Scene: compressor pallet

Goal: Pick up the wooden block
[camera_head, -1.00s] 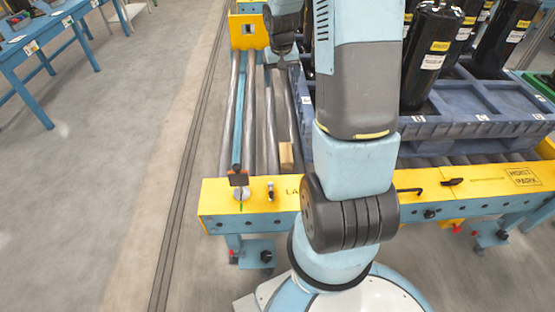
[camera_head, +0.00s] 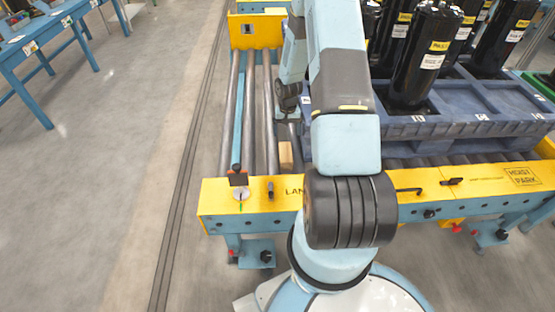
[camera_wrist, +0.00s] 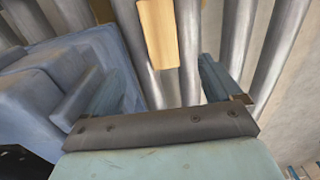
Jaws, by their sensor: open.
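The wooden block (camera_head: 285,154) is a small tan piece lying on the grey rollers near the yellow front rail. In the wrist view the block (camera_wrist: 158,32) shows at the top, beyond the fingertips and roughly midway between them, with its top end cut off by the frame. My gripper (camera_wrist: 168,80) is open and empty, its two blue-grey fingers spread apart. In the head view my gripper (camera_head: 287,118) hangs over the rollers behind the block and next to the blue pallet; its fingers are too small there to make out.
The blue-grey pallet (camera_head: 440,126) with several black compressors (camera_head: 425,60) stands right of the block, and its edge lies close to my left finger in the wrist view. The yellow front rail (camera_head: 445,187) carries small handles. Bare rollers (camera_head: 249,120) lie to the left.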

